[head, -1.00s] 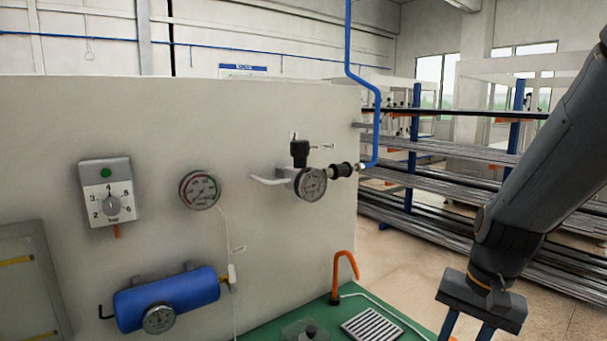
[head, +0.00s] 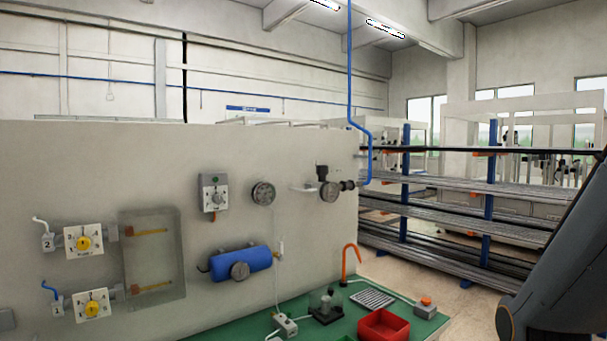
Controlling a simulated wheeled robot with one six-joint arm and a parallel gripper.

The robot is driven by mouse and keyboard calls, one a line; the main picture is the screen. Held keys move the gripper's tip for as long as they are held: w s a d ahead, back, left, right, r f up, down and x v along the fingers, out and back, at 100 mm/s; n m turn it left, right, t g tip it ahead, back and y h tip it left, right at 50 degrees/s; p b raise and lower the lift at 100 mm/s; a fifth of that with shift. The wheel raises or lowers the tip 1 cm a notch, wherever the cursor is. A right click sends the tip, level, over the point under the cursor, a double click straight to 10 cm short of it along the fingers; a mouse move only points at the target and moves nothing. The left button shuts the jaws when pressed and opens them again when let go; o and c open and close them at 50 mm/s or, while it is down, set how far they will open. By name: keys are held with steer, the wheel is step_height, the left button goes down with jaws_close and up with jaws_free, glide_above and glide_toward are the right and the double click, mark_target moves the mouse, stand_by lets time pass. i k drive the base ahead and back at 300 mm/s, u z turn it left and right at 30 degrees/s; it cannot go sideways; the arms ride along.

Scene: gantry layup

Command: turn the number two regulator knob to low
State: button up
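The number two regulator is a white square plate (head: 84,242) with a yellow knob (head: 85,243), on the left part of the grey wall panel, next to a tag marked 2 (head: 47,242). The knob's exact setting is too small to read. A similar plate with a yellow knob (head: 92,308) sits below it, by a tag marked 1 (head: 57,306). My arm shows at the far right edge, far from both knobs. My gripper is outside the picture.
The panel also carries a clear-fronted box (head: 153,258), a dial controller (head: 214,192), a round gauge (head: 263,193) and a blue cylinder (head: 241,259). The green bench (head: 300,322) below holds a red tray (head: 384,325). Metal racks (head: 450,185) stand at the right.

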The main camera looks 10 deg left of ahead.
mark_target(321, 169)
steer(key=z, duration=0.8)
steer(key=i, duration=1.55)
steer(key=u, duration=0.6)
